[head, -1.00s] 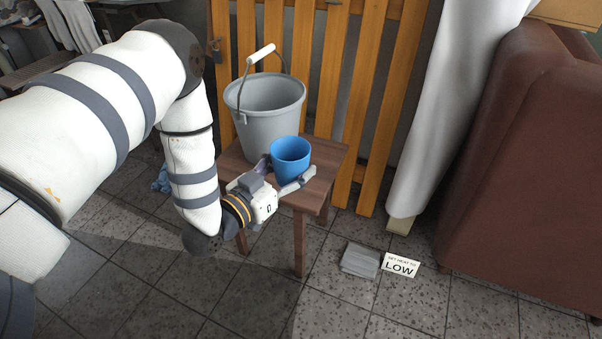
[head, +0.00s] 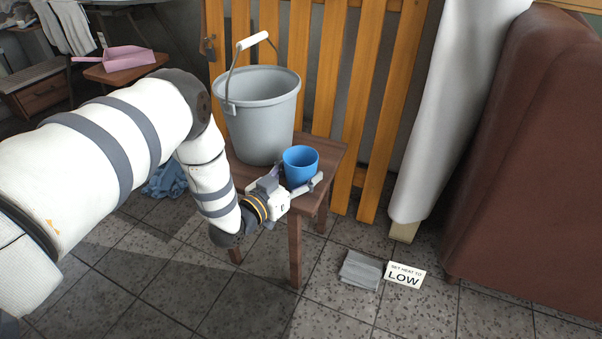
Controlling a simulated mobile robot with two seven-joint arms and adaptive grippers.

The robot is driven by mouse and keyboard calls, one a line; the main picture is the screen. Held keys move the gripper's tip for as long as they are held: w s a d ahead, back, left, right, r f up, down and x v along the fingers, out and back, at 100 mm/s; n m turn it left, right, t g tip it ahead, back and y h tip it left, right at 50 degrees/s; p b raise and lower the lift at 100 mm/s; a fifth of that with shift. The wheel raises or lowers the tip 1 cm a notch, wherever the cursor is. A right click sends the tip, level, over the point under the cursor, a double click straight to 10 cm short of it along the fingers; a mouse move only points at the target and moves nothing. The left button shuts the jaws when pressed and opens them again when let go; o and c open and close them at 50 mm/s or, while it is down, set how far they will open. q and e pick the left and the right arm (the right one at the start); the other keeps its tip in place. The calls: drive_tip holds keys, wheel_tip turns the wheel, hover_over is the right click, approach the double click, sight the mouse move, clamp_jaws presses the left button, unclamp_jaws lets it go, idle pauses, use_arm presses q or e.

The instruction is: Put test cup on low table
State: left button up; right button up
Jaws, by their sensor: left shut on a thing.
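A blue cup (head: 300,168) is upright at the front right of a small dark wooden table (head: 328,152). My left gripper (head: 298,180) is shut on the cup, with one finger on each side low on its wall. I cannot tell whether the cup's base touches the tabletop, as the gripper hides it. My right gripper is not in view.
A grey bucket (head: 262,118) with a raised handle stands on the same table, behind and left of the cup. A wooden slat gate (head: 353,100) is behind. A grey folded cloth (head: 361,270) and a sign (head: 405,275) reading "LOW" lie on the tiled floor.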

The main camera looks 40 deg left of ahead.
use_arm(q)
drive_tip(key=o, duration=1.3)
drive_tip(key=shift+f, duration=0.1)
drive_tip(key=shift+o, duration=0.2)
